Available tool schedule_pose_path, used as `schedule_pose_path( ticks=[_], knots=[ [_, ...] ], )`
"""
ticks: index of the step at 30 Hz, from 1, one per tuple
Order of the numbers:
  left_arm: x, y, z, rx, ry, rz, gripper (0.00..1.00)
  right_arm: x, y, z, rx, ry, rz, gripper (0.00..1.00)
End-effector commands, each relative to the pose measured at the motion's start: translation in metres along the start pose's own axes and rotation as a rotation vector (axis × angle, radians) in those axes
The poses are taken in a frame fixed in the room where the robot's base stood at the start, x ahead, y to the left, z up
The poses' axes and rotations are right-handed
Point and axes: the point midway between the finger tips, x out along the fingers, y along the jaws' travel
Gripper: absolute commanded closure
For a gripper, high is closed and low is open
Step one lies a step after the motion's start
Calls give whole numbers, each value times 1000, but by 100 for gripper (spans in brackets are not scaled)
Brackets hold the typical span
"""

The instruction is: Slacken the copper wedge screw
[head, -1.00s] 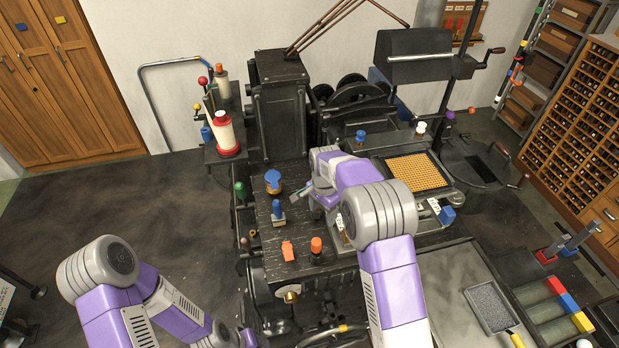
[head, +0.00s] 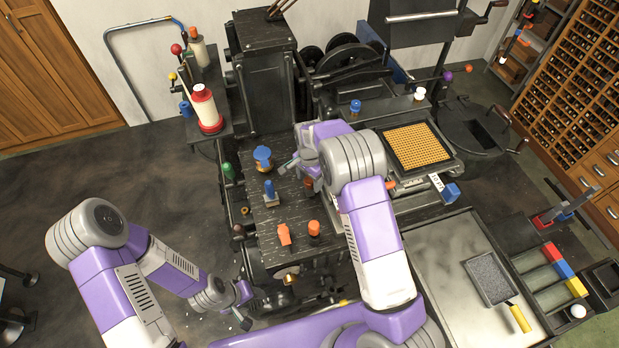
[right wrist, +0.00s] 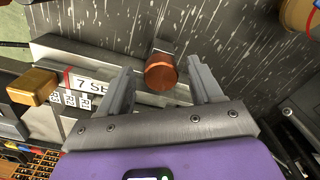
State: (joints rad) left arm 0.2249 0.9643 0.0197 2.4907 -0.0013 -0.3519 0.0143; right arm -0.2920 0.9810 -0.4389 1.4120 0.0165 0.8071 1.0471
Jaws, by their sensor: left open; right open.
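The copper screw (right wrist: 161,72) shows in the right wrist view as a short, round, copper-coloured head beside a grey metal bar. My right gripper (right wrist: 160,88) is open, one finger to each side of it; I see no contact. In the head view my right gripper (head: 290,166) is over the dark machine top, and a small copper-brown piece (head: 308,183) shows just beneath it, partly hidden by my arm. My left gripper (head: 243,302) is open and empty, low in front of the machine's left side.
A blue-topped tin (head: 263,158), a blue-handled tool (head: 270,193) and two orange pieces (head: 284,234) (head: 314,229) stand on the machine top. A gridded orange plate (head: 415,147) lies to the right. The wrist view shows a "7 St" label (right wrist: 90,84) and a yellow block (right wrist: 31,86).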

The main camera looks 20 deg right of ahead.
Motion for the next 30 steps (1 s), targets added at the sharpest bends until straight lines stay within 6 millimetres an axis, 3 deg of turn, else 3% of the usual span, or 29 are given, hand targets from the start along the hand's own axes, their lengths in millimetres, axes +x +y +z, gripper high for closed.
schedule_pose_path(
  ticks=[7, 18, 30],
  knots=[
    [0, 0, 0, 0, 0, 0, 46, 1, 0, 0, 0, 0, 0, 35],
    [0, 0, 0, 0, 0, 0, 46, 1, 0, 0, 0, 0, 0, 91],
    [5, -2, 0, 0, 0, 0, 46, 2, 0, -1, -83, 1, 0, 91]
  ],
)
